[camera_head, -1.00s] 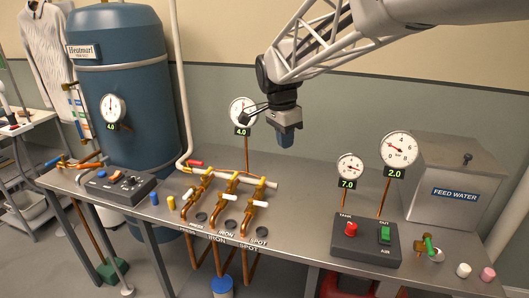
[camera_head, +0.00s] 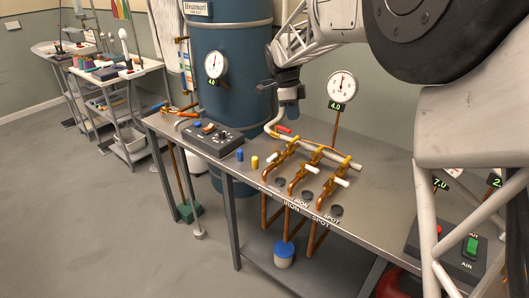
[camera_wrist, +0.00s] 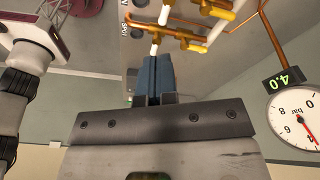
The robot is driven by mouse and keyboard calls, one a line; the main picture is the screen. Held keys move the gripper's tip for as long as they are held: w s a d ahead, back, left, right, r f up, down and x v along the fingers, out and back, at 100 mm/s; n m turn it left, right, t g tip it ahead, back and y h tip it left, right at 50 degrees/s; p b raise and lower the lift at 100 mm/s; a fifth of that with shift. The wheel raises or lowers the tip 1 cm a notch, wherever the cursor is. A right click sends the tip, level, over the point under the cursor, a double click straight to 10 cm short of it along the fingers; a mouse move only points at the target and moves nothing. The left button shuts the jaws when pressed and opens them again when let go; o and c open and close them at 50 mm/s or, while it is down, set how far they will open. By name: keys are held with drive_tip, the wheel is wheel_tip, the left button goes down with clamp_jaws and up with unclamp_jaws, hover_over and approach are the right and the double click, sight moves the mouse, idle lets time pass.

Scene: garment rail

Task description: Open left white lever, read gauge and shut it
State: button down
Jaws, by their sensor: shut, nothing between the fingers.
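The left white lever (camera_head: 278,161) sits on the leftmost of three copper and yellow valve pipes on the steel bench. The middle white lever (camera_head: 310,169) and right white lever (camera_head: 341,182) lie beside it. The round white gauge (camera_head: 342,84) stands behind the valves on a copper stem, with a green 4.0 readout (camera_head: 335,106). My gripper (camera_head: 289,108) is shut and empty, above and behind the valves, apart from the levers. In the wrist view its blue fingers (camera_wrist: 155,77) are together, a white lever end (camera_wrist: 156,46) shows beyond them, and the gauge (camera_wrist: 297,118) is at right.
A blue tank (camera_head: 232,65) with its own gauge (camera_head: 215,65) stands behind left. A black switch box (camera_head: 209,138), blue and yellow pegs and a red-ended pipe (camera_head: 283,128) are near the valves. My arm covers much of the right side, where a box with a green switch (camera_head: 472,246) shows.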

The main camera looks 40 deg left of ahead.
sight(274, 158)
drive_tip(key=s+a+f+m, duration=0.1)
drive_tip(key=s+a+f, duration=0.1)
drive_tip(key=a, duration=0.6)
drive_tip(key=s+a+f+m, duration=0.1)
drive_tip(key=s+a+f, duration=0.1)
drive_tip(key=a+f, duration=0.3)
drive_tip(key=a, duration=0.3)
drive_tip(key=shift+s+a+f+m+h, duration=0.3)
drive_tip(key=shift+s+h, duration=0.05)
drive_tip(key=shift+h, duration=0.05)
drive_tip(key=shift+f, duration=0.15)
drive_tip(key=w+d+f, duration=0.1)
drive_tip(key=d+f, duration=0.5)
drive_tip(key=f, duration=0.4)
drive_tip(key=shift+w+d, duration=0.15)
drive_tip(key=shift+d, duration=0.25)
